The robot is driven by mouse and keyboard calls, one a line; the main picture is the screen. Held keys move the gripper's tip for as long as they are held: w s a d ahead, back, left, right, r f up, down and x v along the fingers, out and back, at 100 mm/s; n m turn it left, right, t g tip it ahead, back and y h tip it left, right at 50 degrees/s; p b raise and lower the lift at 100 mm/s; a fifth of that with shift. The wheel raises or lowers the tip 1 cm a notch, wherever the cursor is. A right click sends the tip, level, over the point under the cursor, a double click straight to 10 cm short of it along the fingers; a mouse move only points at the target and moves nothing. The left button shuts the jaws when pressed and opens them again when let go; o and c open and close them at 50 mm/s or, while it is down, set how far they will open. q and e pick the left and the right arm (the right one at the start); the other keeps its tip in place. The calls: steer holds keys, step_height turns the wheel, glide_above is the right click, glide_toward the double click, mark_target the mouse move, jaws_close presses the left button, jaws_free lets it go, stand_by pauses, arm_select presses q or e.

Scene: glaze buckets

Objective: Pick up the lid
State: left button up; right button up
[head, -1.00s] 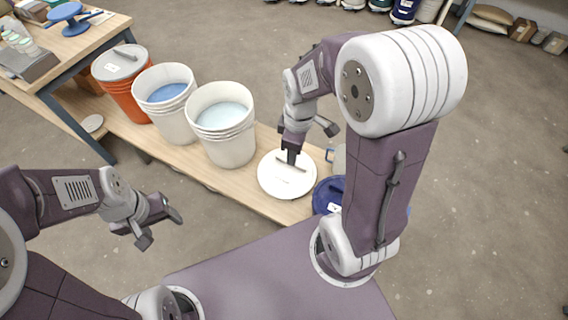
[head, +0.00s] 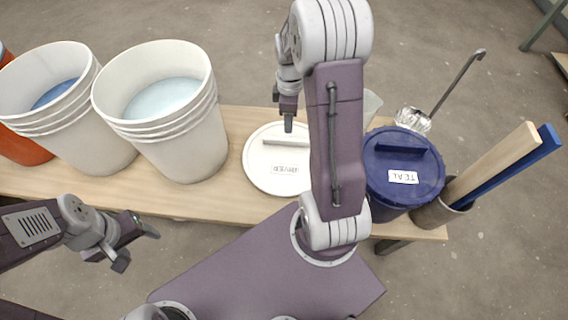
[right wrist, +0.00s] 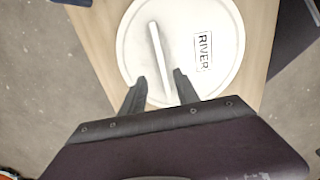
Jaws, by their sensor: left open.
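A round white lid (head: 262,172) labelled RIVER lies flat on the wooden bench, with a bar handle (head: 285,142) across it. It also shows in the right wrist view (right wrist: 220,75). My right gripper (head: 288,126) is over the lid at the handle. In the right wrist view its two fingers (right wrist: 158,76) are apart, one on each side of the handle (right wrist: 158,50), with gaps showing. My left gripper (head: 137,248) is open and empty, low at the left, away from the lid. My right arm hides the lid's right edge in the head view.
A white bucket with pale liquid (head: 170,145) stands left of the lid, with another holding blue liquid (head: 85,135) beyond it. A dark blue lidded bucket (head: 400,165) labelled TEAL stands right. A pot (head: 435,212) holds two sticks; a ladle (head: 415,118) is behind.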

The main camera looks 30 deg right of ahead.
mark_target(288, 139)
steer(key=shift+f, duration=0.2)
step_height(288, 139, down, 4)
steer(key=b, duration=0.2)
steer(key=shift+r+b, duration=0.15)
steer(key=shift+b, duration=0.15)
steer(key=f+b, duration=0.2)
steer(key=f, duration=0.1)
steer(key=f+b, duration=0.1)
steer(key=f, duration=0.1)
steer(key=shift+a+b, duration=0.25)
steer(key=shift+b, duration=0.15)
steer(key=shift+f, duration=0.1)
steer(key=shift+f+p, duration=0.1)
steer(key=shift+p, duration=0.2)
